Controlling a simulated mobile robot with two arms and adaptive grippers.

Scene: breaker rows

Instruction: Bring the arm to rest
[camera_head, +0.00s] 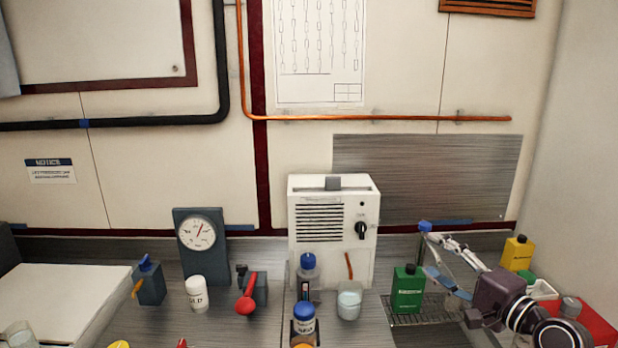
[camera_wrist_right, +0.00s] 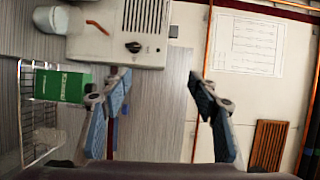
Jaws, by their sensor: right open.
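My right gripper (camera_head: 428,256) is at the right of the head view, above the right part of the counter and right of the green bottle (camera_head: 408,288). Its two fingers are apart. In the right wrist view the gripper (camera_wrist_right: 160,80) is open with nothing between its fingers; bare metal panel and wall show behind the gap. The green bottle (camera_wrist_right: 62,86) shows left of the fingers there. My left gripper is not in view.
A white box with a dial (camera_head: 333,235) stands at the back of the counter. A yellow bottle (camera_head: 517,252) and a red container (camera_head: 590,318) are near my right arm. A wire rack (camera_head: 400,319), a cup (camera_head: 349,302) and a gauge (camera_head: 198,240) stand farther left.

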